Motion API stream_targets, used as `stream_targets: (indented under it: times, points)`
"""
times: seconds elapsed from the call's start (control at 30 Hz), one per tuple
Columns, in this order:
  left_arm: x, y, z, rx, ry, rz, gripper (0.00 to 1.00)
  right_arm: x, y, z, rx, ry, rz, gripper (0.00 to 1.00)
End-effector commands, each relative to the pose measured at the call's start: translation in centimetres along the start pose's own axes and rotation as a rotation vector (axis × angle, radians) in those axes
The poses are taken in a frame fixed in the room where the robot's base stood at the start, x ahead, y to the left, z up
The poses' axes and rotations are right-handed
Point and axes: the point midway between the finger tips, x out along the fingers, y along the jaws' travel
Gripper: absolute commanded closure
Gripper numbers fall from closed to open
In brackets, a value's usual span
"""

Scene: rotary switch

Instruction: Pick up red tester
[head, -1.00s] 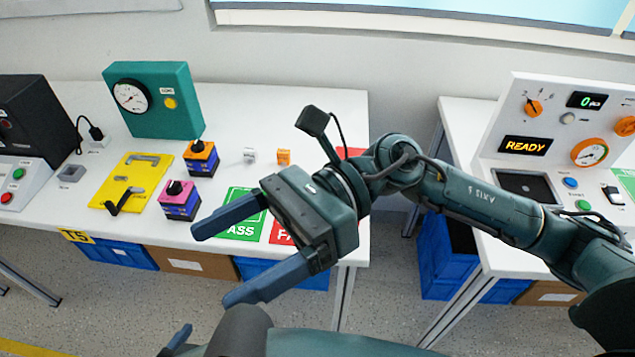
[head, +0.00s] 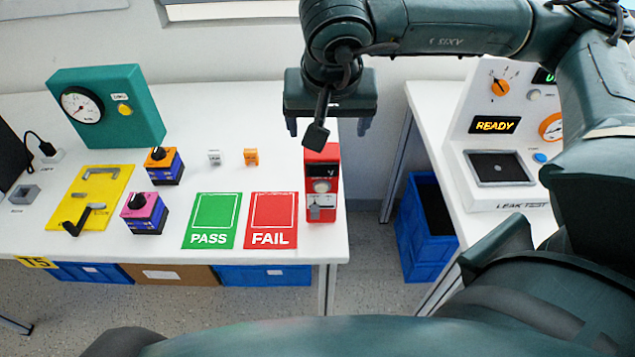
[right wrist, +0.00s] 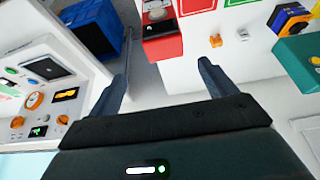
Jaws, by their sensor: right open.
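The red tester (head: 322,168) stands upright near the right edge of the white table, with a small display, a round knob and a grey part on its front. It also shows at the top of the right wrist view (right wrist: 162,45). My right gripper (head: 328,126) is open and empty, its fingers pointing down, just beyond the tester's top in the head view. In the right wrist view my right gripper (right wrist: 162,72) has its fingertips to either side of the tester's line, with a gap to it. My left gripper is not in view.
Green PASS (head: 211,220) and red FAIL (head: 271,220) mats lie left of the tester. Two dark-knobbed switch blocks, a yellow plate (head: 92,199) and a teal gauge box (head: 125,115) stand further left. A second table with a READY panel (head: 494,125) is right, across a gap.

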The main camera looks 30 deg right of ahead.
Motion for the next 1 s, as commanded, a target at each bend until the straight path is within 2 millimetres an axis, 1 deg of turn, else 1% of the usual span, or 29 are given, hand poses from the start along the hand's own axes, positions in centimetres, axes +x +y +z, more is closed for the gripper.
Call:
stream_targets:
  times: [0.03,0.13,0.2,0.3,0.43,0.57,0.6,0.7,0.8,1.0]
  points:
    - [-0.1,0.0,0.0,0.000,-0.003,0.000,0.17,1.0,0.1,0.0,0.001,-0.004,0.004,0.16]
    - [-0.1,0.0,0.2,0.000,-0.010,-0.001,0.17,2.6,0.0,0.0,0.001,-0.003,0.002,0.16]
    - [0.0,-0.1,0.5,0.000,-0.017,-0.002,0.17,3.5,0.0,0.1,0.000,-0.003,0.000,0.16]
    - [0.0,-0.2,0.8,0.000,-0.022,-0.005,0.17,4.1,-0.1,0.1,0.000,-0.002,0.000,0.16]
    - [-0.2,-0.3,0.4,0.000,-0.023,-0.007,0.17,5.1,-0.3,0.1,0.000,-0.003,0.001,0.16]
    - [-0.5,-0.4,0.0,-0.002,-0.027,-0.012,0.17,7.0,-0.7,0.4,-0.002,-0.004,0.002,0.16]
    - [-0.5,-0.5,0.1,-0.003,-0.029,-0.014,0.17,7.7,-0.7,0.4,0.000,-0.004,0.001,0.16]
    - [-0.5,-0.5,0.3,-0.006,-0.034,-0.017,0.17,8.8,-0.7,0.4,0.001,-0.003,0.001,0.16]
    - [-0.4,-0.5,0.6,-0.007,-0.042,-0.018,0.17,9.4,-0.7,0.4,0.001,-0.002,-0.002,0.16]
    - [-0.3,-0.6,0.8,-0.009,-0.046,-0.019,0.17,9.4,-0.8,0.4,0.001,-0.002,-0.002,0.16]
